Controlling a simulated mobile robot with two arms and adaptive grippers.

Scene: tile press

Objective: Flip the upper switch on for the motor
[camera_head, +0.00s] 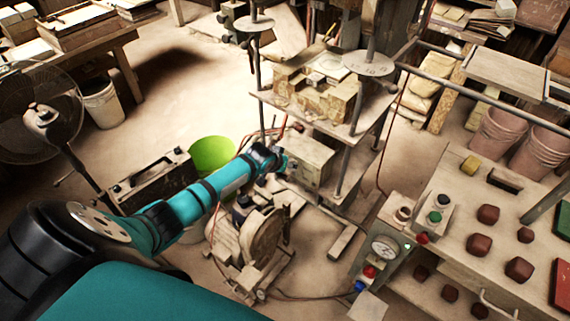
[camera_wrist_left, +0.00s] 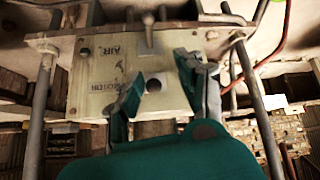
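A pale switch panel (camera_wrist_left: 88,75) on a metal box fills the middle of the left wrist view; the same box (camera_head: 312,160) stands below the press platform in the head view. The panel carries dark lettering that looks like "AIR" and, less legibly, "MOTOR". A metal toggle lever (camera_wrist_left: 149,35) sticks out beside the "AIR" lettering. A dark round spot (camera_wrist_left: 153,86), a hole or a switch seen end-on, lies beside the other lettering. My left gripper (camera_wrist_left: 160,85) is open, its fingers either side of that spot; contact is unclear. In the head view my left gripper (camera_head: 279,162) is at the box. My right gripper is out of view.
Metal posts (camera_head: 346,170) hold the press platform (camera_head: 285,107) over the box. A motor with a wheel (camera_head: 262,238) stands below my left arm. A gauge box (camera_head: 383,248) and a worktable (camera_head: 455,250) with brown lumps are at the right. A red hose (camera_wrist_left: 275,50) runs beside the panel.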

